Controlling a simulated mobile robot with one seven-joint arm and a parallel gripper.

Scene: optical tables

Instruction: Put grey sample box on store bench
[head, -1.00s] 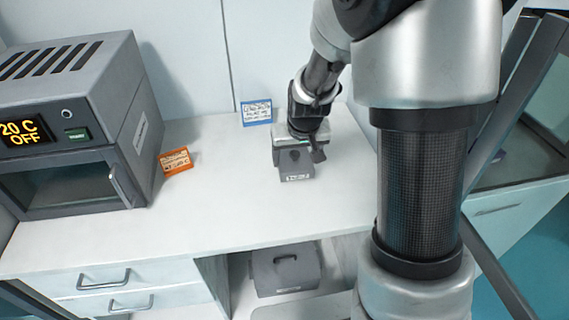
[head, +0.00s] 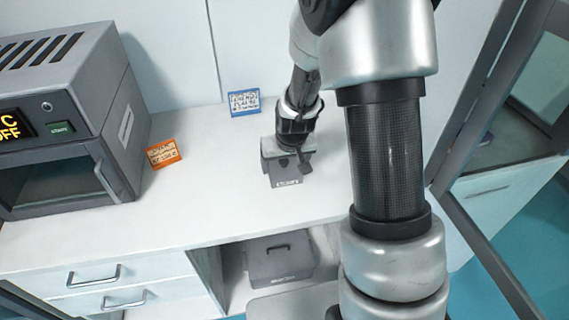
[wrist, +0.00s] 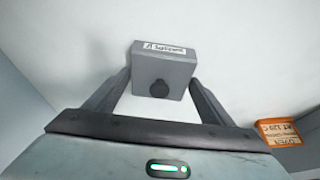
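The grey sample box (head: 284,171), with a white label on its front, is at my gripper (head: 292,146) over the white bench top (head: 200,200). The gap between the box and the bench top cannot be judged exactly. The arm hides part of the bench to the right.
A grey oven (head: 70,110) reading OFF stands at the left. Another grey box (head: 280,262) sits in the open bay below. A glass-panelled frame (head: 480,100) is at right. The bench front is clear.

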